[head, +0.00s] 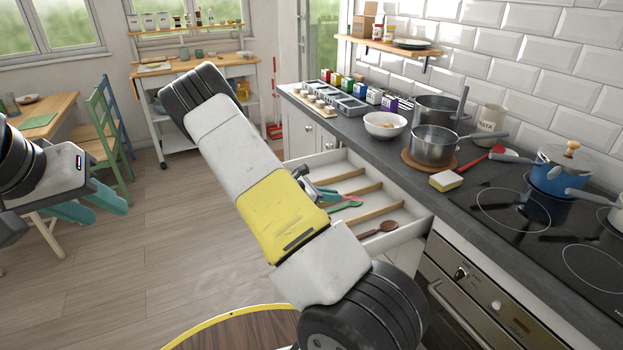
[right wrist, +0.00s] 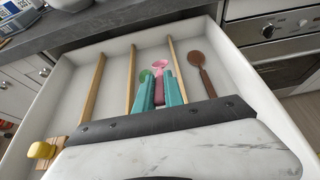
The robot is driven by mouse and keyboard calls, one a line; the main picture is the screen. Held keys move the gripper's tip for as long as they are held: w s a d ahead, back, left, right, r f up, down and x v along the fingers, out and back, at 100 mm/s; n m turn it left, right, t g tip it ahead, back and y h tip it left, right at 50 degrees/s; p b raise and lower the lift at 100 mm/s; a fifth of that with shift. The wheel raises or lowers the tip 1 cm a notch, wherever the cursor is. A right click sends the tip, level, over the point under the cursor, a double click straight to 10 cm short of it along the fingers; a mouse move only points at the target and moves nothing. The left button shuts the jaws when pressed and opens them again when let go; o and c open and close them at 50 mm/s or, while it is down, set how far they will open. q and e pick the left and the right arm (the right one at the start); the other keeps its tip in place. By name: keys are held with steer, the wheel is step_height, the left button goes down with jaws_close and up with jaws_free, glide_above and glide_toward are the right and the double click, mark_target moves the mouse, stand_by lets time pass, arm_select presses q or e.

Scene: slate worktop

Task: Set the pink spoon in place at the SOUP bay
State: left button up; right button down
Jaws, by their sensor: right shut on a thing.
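The pink spoon (right wrist: 160,68) shows between the teal fingers of my right gripper (right wrist: 160,94) in the right wrist view, its head end pointing to the drawer's far wall. My right gripper is shut on it, low inside the open drawer (head: 409,231). The spoon is over the bay between two wooden dividers; I cannot tell whether it touches the floor. A green spoon (right wrist: 144,76) lies beside it, partly hidden by a finger. A brown spoon (head: 380,228) lies in the bay to the right. No SOUP label is readable. My left gripper (head: 95,206) is open and empty, away at the left.
The white drawer juts from below the slate worktop (head: 446,208). My right arm hides part of it in the head view. A yellow object (right wrist: 41,150) is at the drawer's left in the wrist view. Pots, a white bowl (head: 385,125) and a sponge (head: 445,181) stand above.

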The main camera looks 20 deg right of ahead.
steer(key=shift+f, duration=2.5)
steer(key=c, duration=1.4)
jaws_free()
steer(key=shift+o, duration=0.2)
steer(key=shift+r, duration=0.35)
step_height(320, 180, up, 3)
steer(key=shift+f, duration=0.1)
steer(key=s+a+r, duration=0.1)
steer(key=s+a, duration=0.7)
steer(key=s, duration=0.5)
steer(key=shift+s+a+r, duration=0.2)
steer(key=shift+s+r, duration=0.05)
steer(key=shift+s, duration=0.15)
